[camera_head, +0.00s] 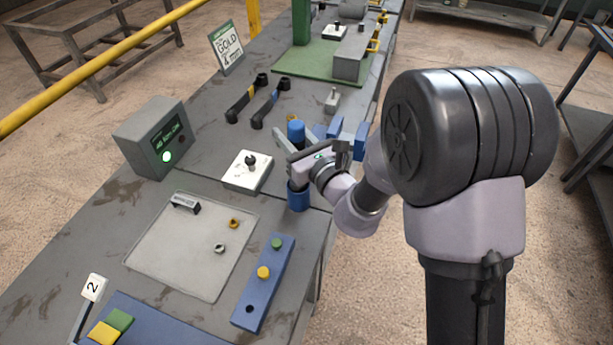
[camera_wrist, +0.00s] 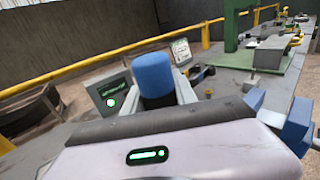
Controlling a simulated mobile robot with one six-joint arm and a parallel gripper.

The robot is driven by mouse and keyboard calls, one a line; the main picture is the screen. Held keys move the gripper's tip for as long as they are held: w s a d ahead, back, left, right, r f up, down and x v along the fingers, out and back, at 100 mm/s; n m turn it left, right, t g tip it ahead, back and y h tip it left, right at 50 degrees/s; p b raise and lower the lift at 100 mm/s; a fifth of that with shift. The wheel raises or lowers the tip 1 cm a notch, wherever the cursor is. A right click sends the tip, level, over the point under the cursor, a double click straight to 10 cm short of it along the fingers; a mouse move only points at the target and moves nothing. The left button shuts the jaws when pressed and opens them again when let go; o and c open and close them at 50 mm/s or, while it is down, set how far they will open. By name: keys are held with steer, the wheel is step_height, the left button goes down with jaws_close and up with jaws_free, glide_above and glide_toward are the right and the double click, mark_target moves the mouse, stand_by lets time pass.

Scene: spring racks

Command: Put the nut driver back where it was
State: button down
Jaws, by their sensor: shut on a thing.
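The nut driver (camera_head: 295,130) has a blue, rounded handle and stands roughly upright. My gripper (camera_head: 298,154) is shut on it below the blue top. In the wrist view the blue handle end (camera_wrist: 153,72) rises beyond the gripper body, with a dark band under it. A blue cylindrical cup (camera_head: 298,197) stands on the bench directly below my gripper, near the bench's right edge. The gripper hides the driver's lower part, so I cannot tell whether its tip is inside the cup.
A white block with a black knob (camera_head: 244,178) is left of the cup. A grey box (camera_head: 140,136) with a green light stands further left. Two dark-handled tools (camera_head: 240,103) lie behind. A grey mat (camera_head: 180,250) and a blue bar with pegs (camera_head: 256,300) lie in front.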

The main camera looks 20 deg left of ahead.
step_height(320, 180, down, 7)
steer(key=b, duration=0.2)
steer(key=shift+r+b, duration=0.1)
steer(key=shift+b, duration=0.2)
steer(key=c, duration=1)
jaws_free()
steer(key=shift+f, duration=0.2)
